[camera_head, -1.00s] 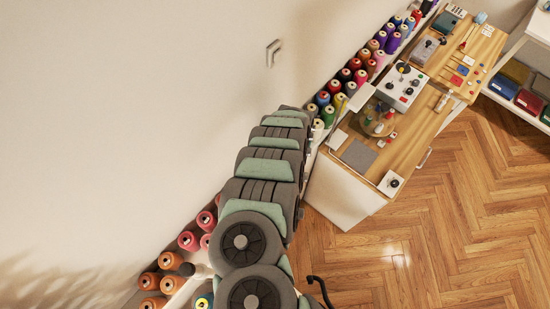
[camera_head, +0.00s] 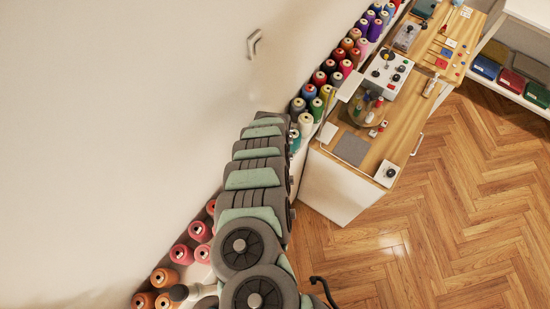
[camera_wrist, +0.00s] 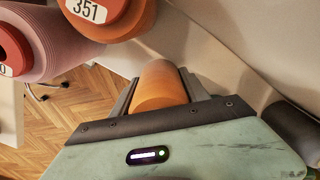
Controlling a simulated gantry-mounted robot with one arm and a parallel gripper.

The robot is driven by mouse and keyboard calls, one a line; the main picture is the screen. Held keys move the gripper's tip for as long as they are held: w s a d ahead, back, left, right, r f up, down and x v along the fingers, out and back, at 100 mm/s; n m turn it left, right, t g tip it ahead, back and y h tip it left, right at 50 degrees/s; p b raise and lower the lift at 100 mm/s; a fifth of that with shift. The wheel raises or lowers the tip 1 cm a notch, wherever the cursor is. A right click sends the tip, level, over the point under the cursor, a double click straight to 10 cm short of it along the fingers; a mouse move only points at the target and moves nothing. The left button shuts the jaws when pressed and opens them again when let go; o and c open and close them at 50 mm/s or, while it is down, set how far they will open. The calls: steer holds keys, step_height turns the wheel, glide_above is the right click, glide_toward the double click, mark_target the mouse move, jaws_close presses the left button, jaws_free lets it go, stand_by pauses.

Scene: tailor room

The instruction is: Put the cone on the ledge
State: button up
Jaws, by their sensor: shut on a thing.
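My gripper (camera_wrist: 160,90) is shut on an orange thread cone (camera_wrist: 160,84) in the wrist view, with one grey finger on each side of it. The cone's far end lies near the orange cone labelled 351. The ledge (camera_head: 193,273) shows in the head view as a pale strip along the wall, lined with thread cones. My arm covers much of its middle stretch. I cannot make out the held cone in the head view.
Pink cones (camera_head: 181,254) and orange cones (camera_head: 164,277) stand at the lower left. In the wrist view, orange cone 351 (camera_wrist: 118,14) and a pink cone (camera_wrist: 45,40) are close to my gripper; a dark grey cone (camera_wrist: 285,125) is at right. A workbench (camera_head: 425,110) stands at right.

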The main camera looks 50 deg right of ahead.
steer(key=shift+f, duration=0.15)
steer(key=o, duration=1.5)
step_height(320, 180, up, 12)
steer(key=p, duration=0.9)
steer(key=shift+r, duration=0.2)
